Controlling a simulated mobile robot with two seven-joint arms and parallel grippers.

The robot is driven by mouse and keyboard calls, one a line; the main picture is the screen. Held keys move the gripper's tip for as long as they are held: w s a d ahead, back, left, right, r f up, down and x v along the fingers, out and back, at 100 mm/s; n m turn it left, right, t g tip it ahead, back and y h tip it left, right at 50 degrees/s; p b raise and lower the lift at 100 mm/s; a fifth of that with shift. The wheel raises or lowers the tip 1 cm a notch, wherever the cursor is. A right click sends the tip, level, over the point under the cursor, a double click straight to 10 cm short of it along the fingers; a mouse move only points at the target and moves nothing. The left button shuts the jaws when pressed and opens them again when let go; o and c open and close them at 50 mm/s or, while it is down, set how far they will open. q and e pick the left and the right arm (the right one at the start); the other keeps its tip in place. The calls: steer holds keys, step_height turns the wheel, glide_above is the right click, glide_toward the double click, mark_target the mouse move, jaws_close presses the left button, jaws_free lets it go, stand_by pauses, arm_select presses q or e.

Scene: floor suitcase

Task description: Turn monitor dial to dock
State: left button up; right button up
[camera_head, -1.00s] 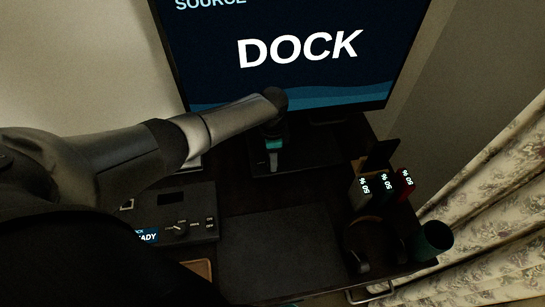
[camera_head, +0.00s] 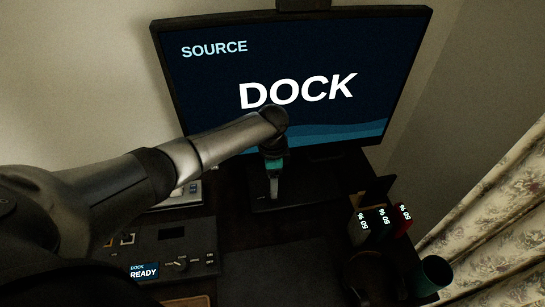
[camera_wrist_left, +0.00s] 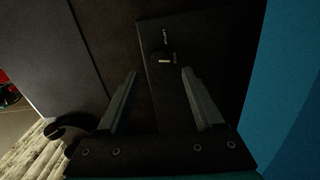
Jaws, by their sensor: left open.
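The monitor (camera_head: 290,85) stands at the back in the head view, and its screen reads "SOURCE" and "DOCK". In the left wrist view, the small dark round dial (camera_wrist_left: 164,61) with a pale mark sits on a black base panel (camera_wrist_left: 190,38) with small white lettering beside it. My left gripper (camera_head: 273,187) points down over the monitor's base (camera_head: 310,188) in the head view. In the left wrist view, my left gripper (camera_wrist_left: 160,72) is open, its fingers apart on either side of the dial, with nothing between them; contact cannot be told. My right gripper is not in view.
A dark dock box (camera_head: 175,245) with a "READY" display lies at the left. Three small blocks marked "50 %" (camera_head: 383,222), a dark green cup (camera_head: 433,275) and a patterned curtain (camera_head: 500,210) are at the right. A dark mat (camera_head: 280,275) lies in front.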

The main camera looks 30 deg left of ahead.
arm_select(q)
step_height(320, 180, up, 9)
steer(key=p, duration=0.1)
steer(key=shift+p, duration=0.3)
